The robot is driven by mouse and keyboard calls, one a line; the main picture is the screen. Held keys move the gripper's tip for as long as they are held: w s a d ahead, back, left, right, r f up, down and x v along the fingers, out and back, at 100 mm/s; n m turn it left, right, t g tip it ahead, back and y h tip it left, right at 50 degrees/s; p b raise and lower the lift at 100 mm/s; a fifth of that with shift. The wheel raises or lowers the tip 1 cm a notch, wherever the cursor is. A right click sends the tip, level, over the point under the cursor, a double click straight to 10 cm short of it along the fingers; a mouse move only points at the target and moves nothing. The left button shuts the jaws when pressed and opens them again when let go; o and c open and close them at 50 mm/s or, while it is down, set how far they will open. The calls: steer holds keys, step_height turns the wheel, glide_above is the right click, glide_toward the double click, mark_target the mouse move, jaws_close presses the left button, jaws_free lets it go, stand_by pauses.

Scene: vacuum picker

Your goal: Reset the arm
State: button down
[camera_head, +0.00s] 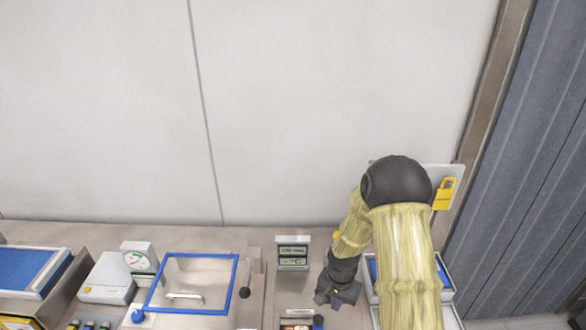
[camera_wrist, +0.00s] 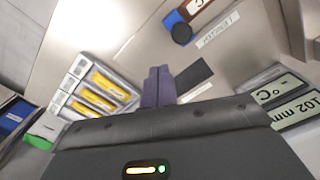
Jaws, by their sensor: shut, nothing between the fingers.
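My gripper (camera_head: 335,301) is at the lower middle of the head view, low over the steel worktop (camera_head: 290,296) and just right of and in front of a small display unit (camera_head: 292,253). My arm comes down from the right, bent, in a pale yellow sleeve. In the wrist view the two dark purple fingers of my gripper (camera_wrist: 158,84) are pressed together with nothing between them. The display also shows at the right edge of the wrist view (camera_wrist: 297,108), reading "102 mm" on one line.
A blue-framed clear lid (camera_head: 193,256), a round gauge (camera_head: 138,257) and a blue tray (camera_head: 25,268) stand to the left. A rack with yellow items (camera_wrist: 100,88) lies left of the fingers. A blue-and-brown block (camera_wrist: 187,18) is above them. A wall (camera_head: 250,110) closes the back.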

steer(key=s+d+r+n+t+b, duration=0.2)
steer(key=s+r+n+b, duration=0.3)
steer(key=s+r, duration=0.9)
steer(key=shift+s+d+r+n+t+b, duration=0.2)
steer(key=shift+d+r+n+t+b, duration=0.1)
steer(key=shift+d+n, duration=0.25)
steer(key=c, duration=2.2)
jaws_free()
steer(key=c, duration=1.3)
jaws_free()
steer(key=shift+c, duration=0.5)
